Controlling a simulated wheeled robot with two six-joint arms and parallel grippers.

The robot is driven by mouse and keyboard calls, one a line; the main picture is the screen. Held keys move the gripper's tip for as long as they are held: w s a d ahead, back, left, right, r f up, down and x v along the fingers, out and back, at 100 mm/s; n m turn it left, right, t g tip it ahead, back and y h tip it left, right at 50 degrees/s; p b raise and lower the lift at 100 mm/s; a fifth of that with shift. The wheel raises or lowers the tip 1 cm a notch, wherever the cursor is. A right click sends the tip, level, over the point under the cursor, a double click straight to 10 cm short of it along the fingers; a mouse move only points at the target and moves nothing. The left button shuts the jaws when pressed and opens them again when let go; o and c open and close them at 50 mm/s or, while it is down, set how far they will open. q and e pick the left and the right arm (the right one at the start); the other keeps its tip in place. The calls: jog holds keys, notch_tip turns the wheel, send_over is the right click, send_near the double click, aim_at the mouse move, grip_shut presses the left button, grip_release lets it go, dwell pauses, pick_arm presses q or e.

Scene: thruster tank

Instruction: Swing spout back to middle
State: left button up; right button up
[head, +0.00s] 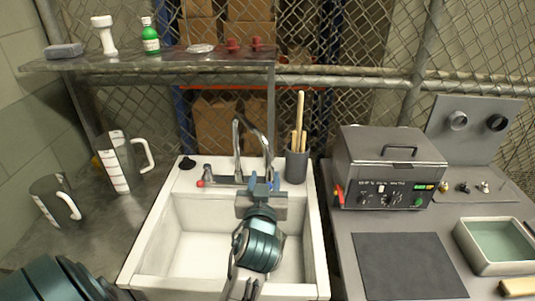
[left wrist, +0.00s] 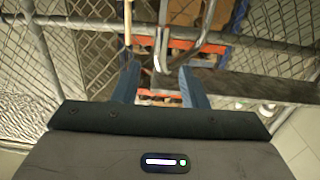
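The chrome spout (head: 238,130) rises from the back rim of the white sink (head: 149,237). It arches to the right and forward, its outer end coming down near my left gripper (head: 264,183). My left gripper is over the back of the basin, its fingers pointing toward the faucet. In the left wrist view the two blue fingers (left wrist: 160,86) stand apart, with the chrome spout (left wrist: 163,40) showing in the gap between their tips. I cannot tell whether a finger touches it. My right gripper is not in view.
A grey cup with wooden-handled tools (head: 297,163) stands close to the right of the faucet. A red-tipped tap lever (head: 201,183) is at its left. Two measuring jugs (head: 121,160) stand left of the sink. A grey machine (head: 388,170) stands right. The basin is empty.

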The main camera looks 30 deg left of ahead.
aim_at(267, 160)
pick_arm(q)
jog(key=p+x, duration=0.1)
jog(key=x, duration=0.4)
jog(key=shift+r+p, duration=0.1)
jog(key=shift+p, duration=0.25)
jog(key=p+x, duration=0.1)
jog(key=x, duration=0.2)
jog(key=shift+w+a, duration=0.2)
jog(key=shift+w, duration=0.15)
jog(key=shift+w+a+f, duration=0.2)
jog(key=shift+w, duration=0.1)
jog(key=c, duration=0.7)
grip_shut()
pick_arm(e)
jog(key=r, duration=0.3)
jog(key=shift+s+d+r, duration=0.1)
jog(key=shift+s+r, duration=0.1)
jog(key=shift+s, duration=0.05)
